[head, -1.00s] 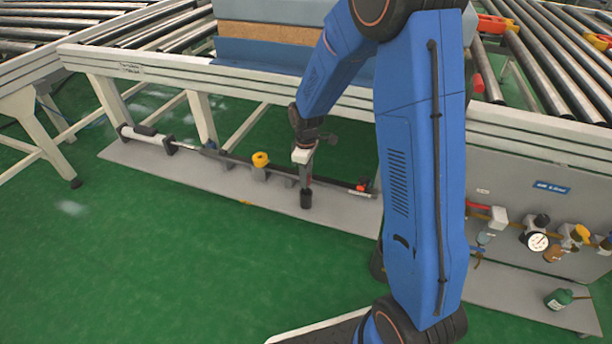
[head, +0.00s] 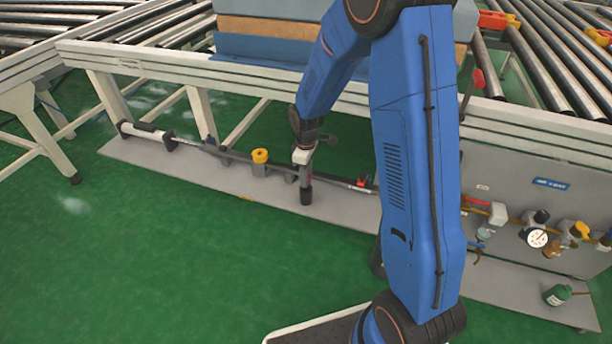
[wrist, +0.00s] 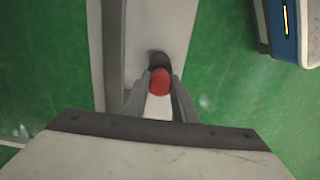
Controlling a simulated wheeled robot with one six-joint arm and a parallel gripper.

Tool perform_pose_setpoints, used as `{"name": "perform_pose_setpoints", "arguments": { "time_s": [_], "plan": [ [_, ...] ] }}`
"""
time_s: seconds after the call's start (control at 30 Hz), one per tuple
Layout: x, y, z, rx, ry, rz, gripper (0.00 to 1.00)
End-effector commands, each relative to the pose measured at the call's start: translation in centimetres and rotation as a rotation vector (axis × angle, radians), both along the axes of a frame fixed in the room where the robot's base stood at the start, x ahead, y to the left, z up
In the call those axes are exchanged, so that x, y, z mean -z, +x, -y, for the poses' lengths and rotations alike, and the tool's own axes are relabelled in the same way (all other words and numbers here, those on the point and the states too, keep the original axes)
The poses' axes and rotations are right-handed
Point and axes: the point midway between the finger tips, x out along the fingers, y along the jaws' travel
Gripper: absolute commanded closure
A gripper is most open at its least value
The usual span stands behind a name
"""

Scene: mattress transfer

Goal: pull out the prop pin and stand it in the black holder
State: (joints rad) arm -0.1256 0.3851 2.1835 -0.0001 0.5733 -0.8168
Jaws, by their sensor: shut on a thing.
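My gripper (head: 305,172) points down over the black holder (head: 306,195) on the grey base plate. In the wrist view my gripper (wrist: 158,95) is shut on the prop pin, whose round red end (wrist: 160,82) shows between the fingers. The dark rim of the black holder (wrist: 158,60) shows just beyond the red end. The pin's lower part is hidden, so I cannot tell whether it stands inside the holder or just above it.
A long rod assembly (head: 230,155) with a yellow knob (head: 260,156) lies along the grey plate (head: 225,178) behind the holder. The conveyor frame (head: 150,65) rises behind, with the layered mattress (head: 262,28) on it. An air-line panel (head: 520,200) stands right. Green floor in front is clear.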

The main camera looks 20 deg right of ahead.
Motion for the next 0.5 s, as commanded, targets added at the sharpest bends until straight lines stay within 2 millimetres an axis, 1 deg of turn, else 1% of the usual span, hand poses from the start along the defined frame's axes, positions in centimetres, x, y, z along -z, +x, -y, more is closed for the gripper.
{"name": "perform_pose_setpoints", "arguments": {
  "time_s": [0.5],
  "plan": [
    [1.06,0.00,0.00,0.000,0.000,0.000,1.00]
  ]
}}
